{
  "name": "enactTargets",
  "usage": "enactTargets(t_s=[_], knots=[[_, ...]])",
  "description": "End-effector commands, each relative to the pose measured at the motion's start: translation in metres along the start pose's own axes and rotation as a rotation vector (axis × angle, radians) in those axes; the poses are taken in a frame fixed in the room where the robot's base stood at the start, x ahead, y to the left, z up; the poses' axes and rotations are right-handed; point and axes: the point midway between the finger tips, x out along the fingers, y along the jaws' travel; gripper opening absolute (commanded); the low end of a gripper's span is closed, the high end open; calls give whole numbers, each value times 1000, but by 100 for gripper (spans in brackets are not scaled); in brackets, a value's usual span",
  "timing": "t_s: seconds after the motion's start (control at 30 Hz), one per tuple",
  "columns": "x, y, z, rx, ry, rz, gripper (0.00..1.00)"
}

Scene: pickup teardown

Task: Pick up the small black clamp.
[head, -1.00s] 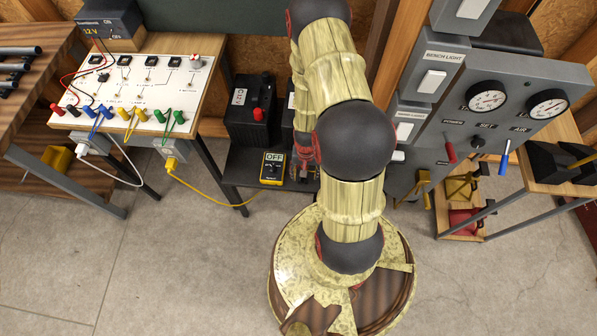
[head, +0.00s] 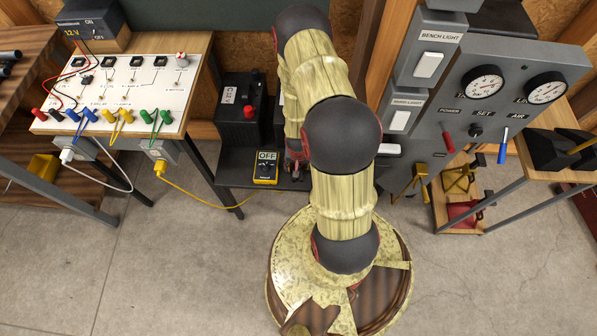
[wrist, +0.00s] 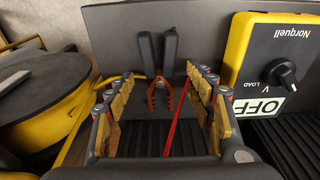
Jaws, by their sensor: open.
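In the wrist view a small clamp (wrist: 147,55) with two black handles and orange-brown jaws stands out near the middle. It lies between and just beyond the fingertips of my gripper (wrist: 159,76). My gripper is open, with one finger on each side and a gap to the clamp's handles. I cannot tell whether either finger touches its jaws. In the head view my arm hides the clamp and most of my gripper.
A yellow Norquell box (wrist: 285,55) with a black knob and OFF label stands close right of my gripper; the head view shows it too (head: 265,167). A black battery (head: 240,110) is behind it. A thin red strip (wrist: 176,125) shows between my fingers.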

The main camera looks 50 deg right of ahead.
Motion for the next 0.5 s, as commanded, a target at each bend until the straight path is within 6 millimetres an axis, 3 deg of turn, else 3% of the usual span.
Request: enactTargets(t_s=[0.2,0.5], knots=[[1,0,0,0,0,0,54],[1,0,0,0,0,0,37]])
